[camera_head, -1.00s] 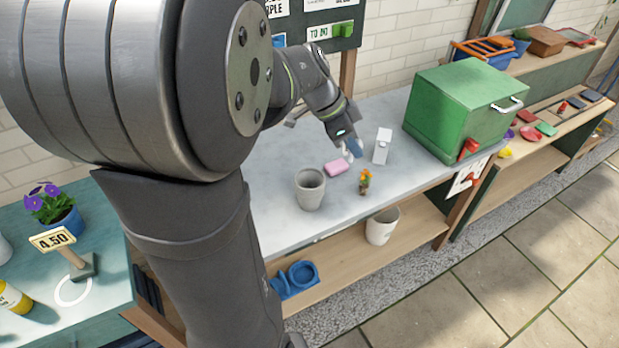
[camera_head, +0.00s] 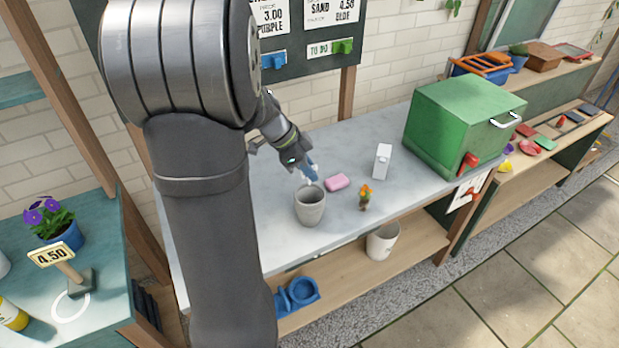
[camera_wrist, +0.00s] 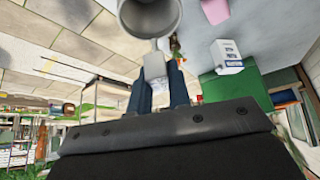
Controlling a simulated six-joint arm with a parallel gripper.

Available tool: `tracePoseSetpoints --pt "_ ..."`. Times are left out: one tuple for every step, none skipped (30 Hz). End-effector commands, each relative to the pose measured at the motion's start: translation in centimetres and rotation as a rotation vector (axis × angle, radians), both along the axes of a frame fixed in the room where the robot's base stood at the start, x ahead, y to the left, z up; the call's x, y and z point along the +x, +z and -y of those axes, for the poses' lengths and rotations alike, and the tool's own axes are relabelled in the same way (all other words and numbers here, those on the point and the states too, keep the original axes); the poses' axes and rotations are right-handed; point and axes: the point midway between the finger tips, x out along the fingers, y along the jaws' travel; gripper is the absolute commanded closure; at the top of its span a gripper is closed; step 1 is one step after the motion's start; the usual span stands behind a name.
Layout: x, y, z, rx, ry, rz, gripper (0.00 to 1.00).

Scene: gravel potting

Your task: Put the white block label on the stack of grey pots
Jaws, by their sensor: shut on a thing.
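My gripper (camera_head: 310,172) has blue fingers, and in the wrist view the gripper (camera_wrist: 162,92) is shut on a small white block label (camera_wrist: 155,66). The label's lettering cannot be read. In the head view my gripper is just above and behind the rim of the stack of grey pots (camera_head: 310,207), which stands upright on the bench. How many pots are nested cannot be told. In the wrist view the stack of grey pots (camera_wrist: 128,20) is at the top, close beyond the label. Contact between them cannot be told.
A pink block (camera_head: 337,182), a small orange-flowered plant (camera_head: 365,196) and a white lettered carton (camera_head: 382,160) stand to the right on the grey bench (camera_head: 400,200). A large green box (camera_head: 455,120) stands beyond. A whitish pot (camera_head: 382,241) is on the lower shelf.

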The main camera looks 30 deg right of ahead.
Motion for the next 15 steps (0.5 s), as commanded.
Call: tracePoseSetpoints --pt "-0.1 -0.8 0.0 0.002 0.001 -0.005 1.0" --pt "-0.1 -1.3 0.0 0.004 0.0 -0.006 1.0" --pt "-0.1 -1.9 0.0 0.003 0.001 -0.005 1.0" --pt "-0.1 -2.4 0.0 0.002 0.0 -0.005 1.0" --pt "-0.1 -2.8 0.0 0.002 0.0 -0.005 1.0" --pt "-0.1 -3.1 0.0 0.002 0.001 -0.005 1.0" --pt "-0.1 -3.3 0.0 0.002 0.001 -0.004 1.0" --pt "-0.1 -3.4 0.0 0.001 0.001 -0.003 1.0" --pt "-0.1 -3.3 0.0 0.001 0.0 -0.001 1.0" --pt "-0.1 -3.3 0.0 0.001 0.0 -0.001 1.0" --pt "-0.1 -3.3 0.0 0.001 0.0 -0.001 1.0" --pt "-0.1 -3.3 0.0 0.001 0.0 -0.001 1.0" --pt "-0.1 -3.3 0.0 0.001 0.0 -0.001 1.0" --pt "-0.1 -3.3 0.0 0.001 0.0 -0.001 1.0" --pt "-0.1 -3.4 0.0 0.001 0.001 -0.003 1.0"
